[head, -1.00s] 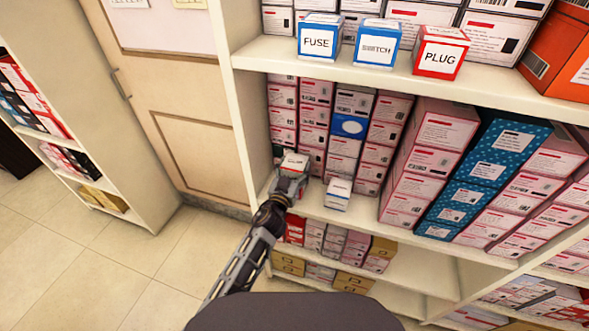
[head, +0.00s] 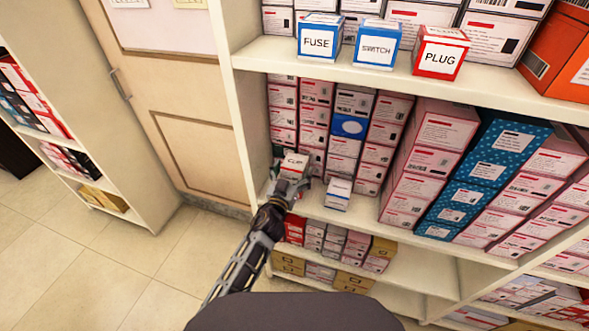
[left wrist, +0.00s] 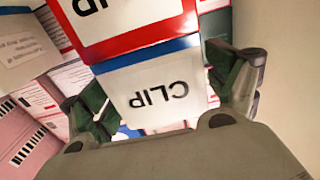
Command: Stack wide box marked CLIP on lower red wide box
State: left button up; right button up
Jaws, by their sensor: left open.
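A box marked CLIP (head: 294,163) sits at the left end of the middle shelf, beside the upright panel. In the left wrist view a white-labelled CLIP box with a blue edge (left wrist: 152,90) shows upside down between the fingers. A red-edged box with a partly cut-off label (left wrist: 128,35) adjoins it in the picture; I cannot tell if they touch. My left gripper (head: 287,186) is open in front of the CLIP box, a finger on each side. It also shows in the left wrist view (left wrist: 165,84). My right gripper is out of view.
A small white and blue box (head: 338,194) stands just right of my gripper. Stacked pink and white boxes (head: 316,115) fill the shelf behind. The shelf above holds FUSE (head: 317,41), SWITCH (head: 376,48) and PLUG (head: 439,54) boxes. The left upright panel (head: 240,120) is close by.

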pick_arm(q)
jog(key=shift+v, duration=3.4)
jog(key=v, duration=0.4)
jog(key=shift+b, duration=0.4)
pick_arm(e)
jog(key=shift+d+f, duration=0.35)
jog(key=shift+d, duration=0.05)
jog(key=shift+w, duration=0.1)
